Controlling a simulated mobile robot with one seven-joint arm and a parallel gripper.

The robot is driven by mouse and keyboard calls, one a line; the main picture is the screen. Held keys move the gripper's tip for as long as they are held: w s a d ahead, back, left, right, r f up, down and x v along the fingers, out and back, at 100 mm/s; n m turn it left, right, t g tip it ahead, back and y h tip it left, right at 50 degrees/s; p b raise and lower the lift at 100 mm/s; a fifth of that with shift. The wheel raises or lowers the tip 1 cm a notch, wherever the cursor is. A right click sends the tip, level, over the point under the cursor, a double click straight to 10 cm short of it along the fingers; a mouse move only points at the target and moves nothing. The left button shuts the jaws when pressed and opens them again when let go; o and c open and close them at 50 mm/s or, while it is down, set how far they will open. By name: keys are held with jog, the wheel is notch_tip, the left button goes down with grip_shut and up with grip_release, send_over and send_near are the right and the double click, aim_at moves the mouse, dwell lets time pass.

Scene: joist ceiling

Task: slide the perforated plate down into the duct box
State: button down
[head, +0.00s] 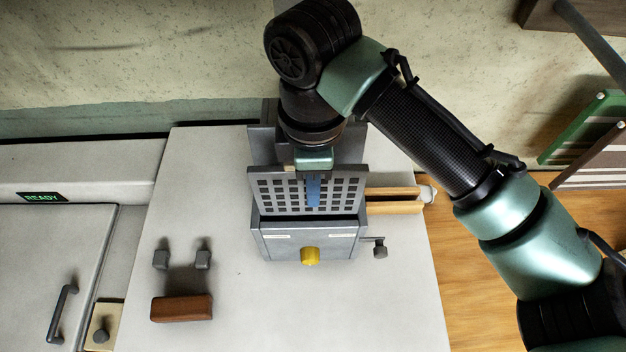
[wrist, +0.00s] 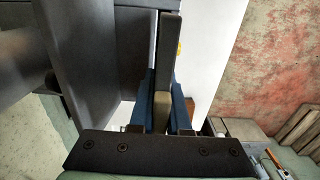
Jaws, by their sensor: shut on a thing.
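The perforated plate (head: 277,192) is grey with rows of square holes and stands roughly upright. My gripper (head: 313,192) is shut on the middle of its upper part, with one blue finger across its front. In the wrist view the plate (wrist: 169,50) shows edge-on between the blue fingers of my gripper (wrist: 164,88). The grey duct box (head: 284,243) with a yellow knob (head: 309,256) is directly below the plate in the head view. The plate's lower edge meets the box's top edge in the picture; I cannot tell whether it is inside the opening.
A crank handle (head: 379,249) sticks out right of the box. Wooden bars (head: 393,200) lie right of the plate. The worktop's front is clear.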

aim_at(313, 212)
jog(key=shift+f+b, duration=2.25)
jog(key=shift+f, duration=0.85)
jog(key=c, duration=0.8)
grip_release()
jog(key=shift+r, duration=0.1)
notch_tip(313, 212, up, 13)
jog(key=shift+f+b, duration=0.1)
jog(key=shift+b, duration=0.75)
